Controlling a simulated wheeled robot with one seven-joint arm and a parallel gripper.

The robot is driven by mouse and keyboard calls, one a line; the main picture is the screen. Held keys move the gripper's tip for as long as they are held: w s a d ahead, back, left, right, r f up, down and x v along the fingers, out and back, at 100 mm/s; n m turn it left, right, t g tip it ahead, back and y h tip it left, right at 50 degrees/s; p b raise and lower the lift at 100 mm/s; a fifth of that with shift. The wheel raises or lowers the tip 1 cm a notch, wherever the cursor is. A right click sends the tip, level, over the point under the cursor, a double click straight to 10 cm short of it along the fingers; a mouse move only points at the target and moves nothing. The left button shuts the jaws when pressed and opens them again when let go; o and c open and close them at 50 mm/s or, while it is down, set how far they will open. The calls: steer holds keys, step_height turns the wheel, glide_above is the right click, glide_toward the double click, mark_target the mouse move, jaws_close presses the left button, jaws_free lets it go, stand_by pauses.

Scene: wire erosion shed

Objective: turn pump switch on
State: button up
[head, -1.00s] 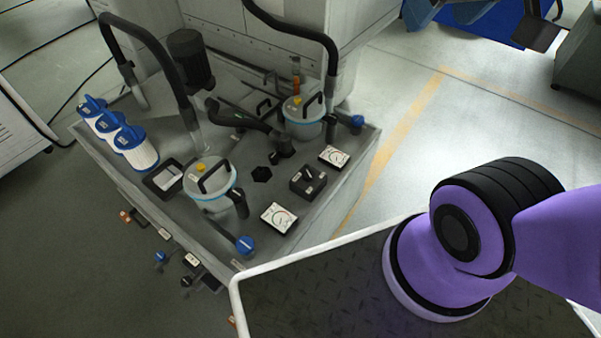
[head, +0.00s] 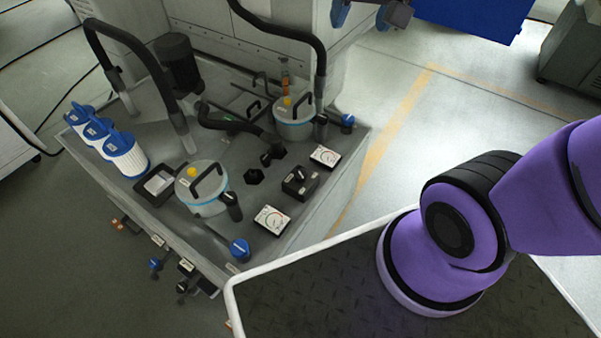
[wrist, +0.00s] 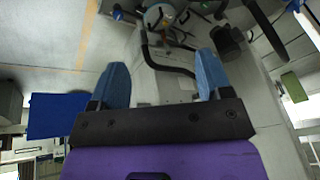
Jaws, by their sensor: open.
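A small black box with a dark rotary knob, which looks like the pump switch (head: 300,183), sits on the grey tank top between two white dial gauges in the head view. Its label and setting are too small to read. My gripper (head: 361,14) is only partly visible at the top edge of the head view, far behind and above the switch. In the wrist view my gripper (wrist: 162,75) shows two blue fingers spread apart with nothing between them. I cannot make out the switch in the wrist view.
Two lidded canisters (head: 202,205), curved black hoses (head: 145,55), blue-topped filters (head: 126,160) and a blue knob (head: 240,250) crowd the tank top (head: 225,160). A tall cabinet (head: 350,45) stands behind it. The floor to the right (head: 450,110) is clear.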

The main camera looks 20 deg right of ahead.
steer(key=w+a+f+m+g, duration=0.1)
steer(key=w+a+f+m, duration=0.1)
steer(key=w+f, duration=0.6)
steer(key=m+g+h, duration=0.1)
steer(key=m+g, duration=0.2)
steer(key=m, duration=0.4)
glide_above(301, 174)
step_height(301, 174, down, 34)
step_height(301, 174, down, 12)
steer(key=shift+r, duration=0.15)
steer(key=c, duration=0.9)
